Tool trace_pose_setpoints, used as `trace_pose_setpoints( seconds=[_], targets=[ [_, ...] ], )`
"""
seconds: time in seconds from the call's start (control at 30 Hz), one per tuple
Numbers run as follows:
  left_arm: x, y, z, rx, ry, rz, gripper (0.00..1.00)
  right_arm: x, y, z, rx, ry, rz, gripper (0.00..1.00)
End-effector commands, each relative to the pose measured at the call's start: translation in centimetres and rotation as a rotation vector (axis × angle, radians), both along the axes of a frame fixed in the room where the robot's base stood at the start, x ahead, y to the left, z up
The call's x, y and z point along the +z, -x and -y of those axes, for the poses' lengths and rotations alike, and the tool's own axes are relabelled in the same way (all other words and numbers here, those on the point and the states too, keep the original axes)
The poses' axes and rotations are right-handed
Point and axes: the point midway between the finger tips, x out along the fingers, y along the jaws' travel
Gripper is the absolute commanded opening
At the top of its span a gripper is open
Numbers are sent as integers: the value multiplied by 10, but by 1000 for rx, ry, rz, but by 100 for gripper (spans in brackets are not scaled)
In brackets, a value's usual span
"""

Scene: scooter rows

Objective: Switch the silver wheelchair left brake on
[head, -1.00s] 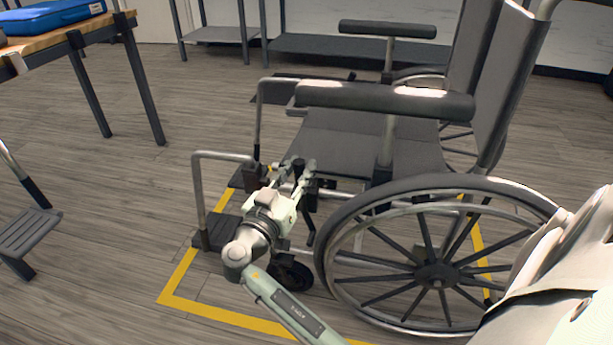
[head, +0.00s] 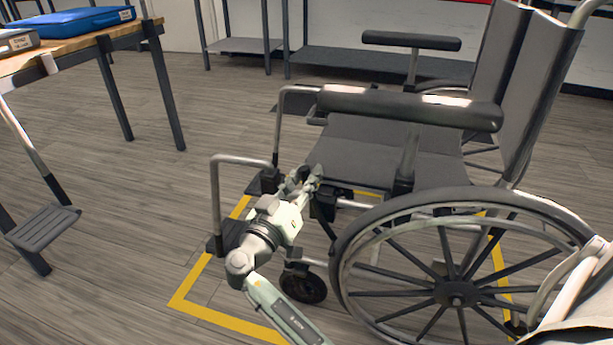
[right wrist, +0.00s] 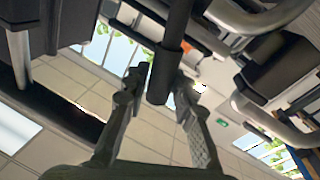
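The silver wheelchair (head: 391,146) stands side-on in the head view, its large near wheel (head: 455,292) at the lower right. My right gripper (head: 304,179) is in front of this wheel, below the front end of the near armrest. In the right wrist view, a dark rod that looks like the brake lever (right wrist: 172,50) reaches down between the tips of my right gripper (right wrist: 160,88). The fingers are apart, with a gap beside the rod; firm contact is not visible. In the head view the gripper hides most of the lever. My left gripper is out of view.
The near armrest (head: 408,108) is above the gripper, and a footrest tube (head: 216,195) and small front wheel (head: 303,287) are close by. Yellow floor tape (head: 222,318) surrounds the chair. Open floor lies between.

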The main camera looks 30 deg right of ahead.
Motion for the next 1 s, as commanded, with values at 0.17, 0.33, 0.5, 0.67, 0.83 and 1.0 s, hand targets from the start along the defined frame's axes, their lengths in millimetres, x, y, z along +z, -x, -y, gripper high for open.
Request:
trace_pose_setpoints(
  seconds=[0.17, 0.33, 0.5, 0.67, 0.83, 1.0],
  targets=[
    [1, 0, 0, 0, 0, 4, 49, 1, -2, 0, 4, 5, -1, 46],
    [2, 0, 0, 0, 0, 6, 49, 1, -1, 0, 4, 2, 0, 48],
    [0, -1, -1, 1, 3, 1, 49, 3, -1, 0, 4, 1, 1, 48],
    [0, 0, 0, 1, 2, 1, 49, 23, -1, -1, 4, -1, 6, 48],
    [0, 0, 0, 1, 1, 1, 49, 58, -1, 0, 5, 0, 6, 48],
    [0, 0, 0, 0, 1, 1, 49, 86, -1, 0, 3, 0, 4, 48]
  ],
)
